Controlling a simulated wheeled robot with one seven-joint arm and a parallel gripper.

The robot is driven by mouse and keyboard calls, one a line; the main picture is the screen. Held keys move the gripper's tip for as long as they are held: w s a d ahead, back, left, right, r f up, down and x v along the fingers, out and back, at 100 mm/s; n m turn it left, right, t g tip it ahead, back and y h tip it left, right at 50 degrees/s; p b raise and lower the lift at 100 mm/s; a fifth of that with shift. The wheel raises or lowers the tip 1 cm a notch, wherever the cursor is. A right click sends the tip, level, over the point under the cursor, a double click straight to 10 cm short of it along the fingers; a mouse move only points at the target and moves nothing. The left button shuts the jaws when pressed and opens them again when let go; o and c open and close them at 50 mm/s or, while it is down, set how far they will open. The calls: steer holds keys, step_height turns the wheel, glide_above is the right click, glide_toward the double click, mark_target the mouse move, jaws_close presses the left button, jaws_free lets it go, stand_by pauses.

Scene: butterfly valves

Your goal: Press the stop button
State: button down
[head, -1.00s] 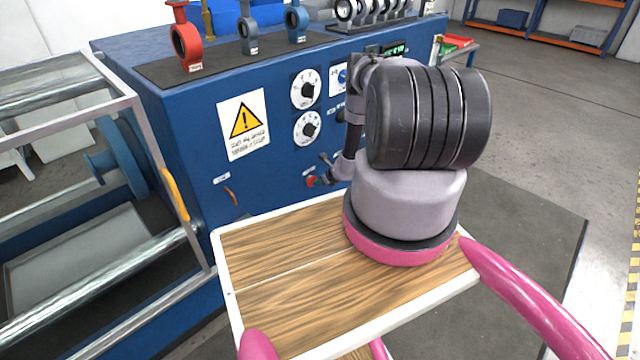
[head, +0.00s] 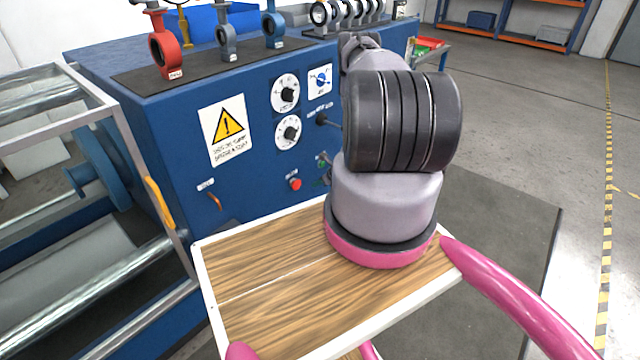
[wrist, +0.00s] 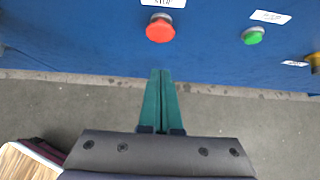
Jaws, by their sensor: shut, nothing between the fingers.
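The red stop button (head: 295,184) sits low on the front of the blue machine in the head view, under a small white label, with nothing in front of it. In the wrist view the red button (wrist: 160,28) is near the top middle, under a label that is cut off by the frame. My gripper (wrist: 161,73) shows its two green fingers closed together and empty. Their tips appear just below the red button in the picture; the gap to the panel is hard to judge. In the head view my gripper is hidden behind my arm.
A green button (wrist: 253,35) is right of the red one in the wrist view, with a yellow part (wrist: 314,62) at the edge. The blue machine (head: 255,180) carries dials (head: 286,93) and a warning sign (head: 228,131). A caged section (head: 70,170) stands left.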

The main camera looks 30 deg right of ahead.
steer(key=shift+v, duration=1.2)
